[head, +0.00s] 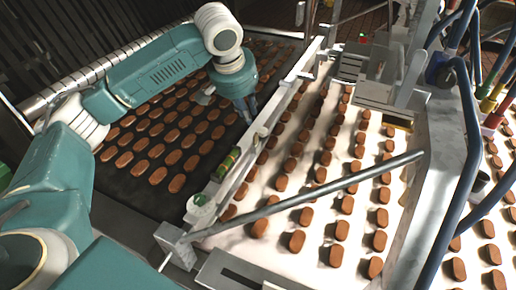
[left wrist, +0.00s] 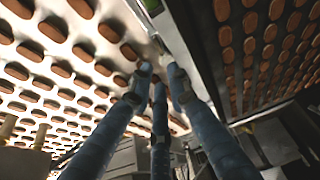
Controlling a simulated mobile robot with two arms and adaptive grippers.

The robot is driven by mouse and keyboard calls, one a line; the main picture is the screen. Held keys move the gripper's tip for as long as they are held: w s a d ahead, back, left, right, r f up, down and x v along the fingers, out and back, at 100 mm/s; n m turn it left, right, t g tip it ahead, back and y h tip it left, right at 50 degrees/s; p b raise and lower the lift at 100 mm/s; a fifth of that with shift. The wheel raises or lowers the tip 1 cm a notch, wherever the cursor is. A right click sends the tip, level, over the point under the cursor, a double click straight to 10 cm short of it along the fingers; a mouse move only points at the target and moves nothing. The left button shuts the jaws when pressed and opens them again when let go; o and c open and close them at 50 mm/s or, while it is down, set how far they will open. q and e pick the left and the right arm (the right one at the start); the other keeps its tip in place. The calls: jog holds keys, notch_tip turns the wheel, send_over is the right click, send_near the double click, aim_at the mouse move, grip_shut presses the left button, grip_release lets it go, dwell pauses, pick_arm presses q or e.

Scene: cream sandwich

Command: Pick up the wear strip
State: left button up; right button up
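A long pale strip-like rail (head: 262,127) runs along the left edge of the light conveyor; I cannot tell surely whether it is the wear strip or which part of it is. The rail also shows in the left wrist view (left wrist: 184,45). My left gripper (head: 247,113) points down beside the rail, on the side of the dark belt. In the left wrist view its blue fingers (left wrist: 159,75) have their tips apart near the rail, with nothing seen held between them. Whether a fingertip touches the rail is unclear. My right gripper is not in view.
Brown oval biscuits fill the dark belt (head: 115,186) and the light conveyor (head: 330,180) in rows. A grey bar (head: 310,194) crosses above the light conveyor. A green and yellow part (head: 226,163) sits along the rail. Blue hoses (head: 470,150) and a metal frame stand at right.

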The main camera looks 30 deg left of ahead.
pick_arm(q)
notch_tip(320, 180, down, 3)
jog(key=b, duration=0.2)
jog(key=p, duration=0.2)
send_over(256, 136)
jog(key=s, duration=0.2)
jog(key=f, duration=0.4)
jog(key=shift+s+f, duration=0.1)
jog(key=shift+s, duration=0.1)
jog(key=shift+w+f, duration=0.3)
jog(key=shift+f, duration=0.2)
jog(key=p+x, duration=0.2)
jog(key=x, duration=0.1)
jog(key=shift+w+d+f, duration=0.1)
jog(key=shift+w+f, duration=0.1)
jog(key=shift+f, duration=0.05)
jog(key=shift+w+f, duration=0.2)
jog(key=shift+f, duration=0.3)
grip_shut()
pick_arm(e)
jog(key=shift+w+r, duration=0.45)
